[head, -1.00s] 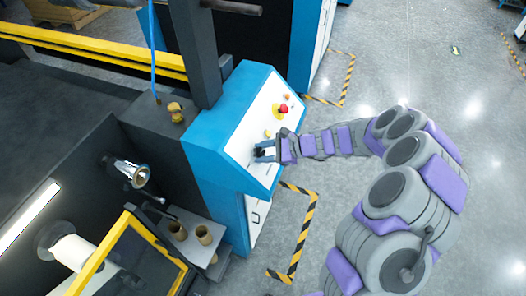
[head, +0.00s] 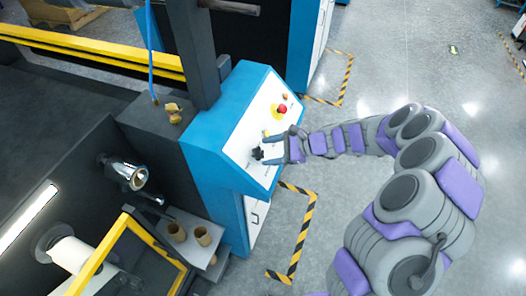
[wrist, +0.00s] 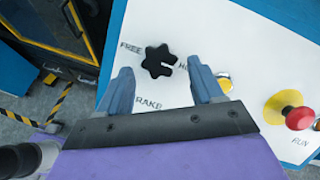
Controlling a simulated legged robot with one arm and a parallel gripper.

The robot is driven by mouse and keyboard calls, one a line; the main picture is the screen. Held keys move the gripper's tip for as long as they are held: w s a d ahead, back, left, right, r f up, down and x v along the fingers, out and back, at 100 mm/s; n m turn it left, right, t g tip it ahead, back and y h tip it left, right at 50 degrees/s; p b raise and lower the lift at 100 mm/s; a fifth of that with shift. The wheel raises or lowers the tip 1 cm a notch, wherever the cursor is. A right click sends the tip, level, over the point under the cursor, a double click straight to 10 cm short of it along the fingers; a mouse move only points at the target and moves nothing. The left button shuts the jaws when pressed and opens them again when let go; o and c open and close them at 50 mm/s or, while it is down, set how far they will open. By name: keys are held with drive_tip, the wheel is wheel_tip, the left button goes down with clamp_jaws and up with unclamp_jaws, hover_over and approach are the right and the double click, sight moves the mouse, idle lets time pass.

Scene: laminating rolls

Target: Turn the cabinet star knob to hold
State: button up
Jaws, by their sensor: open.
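The black star knob (wrist: 158,61) sits on the white sloped face of the blue cabinet, and also shows in the head view (head: 257,154). A small white mark shows on its right side, toward a label starting "HO" that my right finger partly hides. "FREE" is printed to its left and "BRAKE", partly covered, below it. My gripper (wrist: 164,82) is open and empty, its two blue-grey fingers apart below the knob in the wrist view. In the head view my gripper (head: 271,150) is just right of the knob, apparently clear of it.
A red mushroom button on a yellow base (wrist: 298,117) is right of my fingers, near "RUN". A yellow round part (wrist: 224,83) is beside my right finger. The blue cabinet (head: 215,145) stands beside dark machinery. Open grey floor (head: 400,60) lies to the right.

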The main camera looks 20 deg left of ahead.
drive_tip(key=b+v, duration=0.1)
drive_tip(key=v, duration=1.3)
drive_tip(key=shift+d+r, duration=0.1)
drive_tip(key=shift+r, duration=0.05)
drive_tip(key=s+d+f+n+g+h+b, duration=0.15)
drive_tip(key=s+n+h+b, duration=0.35)
drive_tip(key=s, duration=0.7)
drive_tip(key=s+d+f+n+h+b, duration=0.3)
drive_tip(key=s+n+b, duration=0.3)
drive_tip(key=s, duration=0.5)
drive_tip(key=s+d+f+n+h+b, duration=0.1)
drive_tip(key=s+d+f+h+b, duration=0.3)
drive_tip(key=s+d, duration=0.6)
wheel_tip(320, 180, down, 3)
drive_tip(key=shift+s+d+r+t+b, duration=0.2)
drive_tip(key=shift+s+d+t+b, duration=0.2)
drive_tip(key=shift+s+b, duration=0.75)
drive_tip(key=shift+w, duration=0.15)
drive_tip(key=shift+c, duration=0.4)
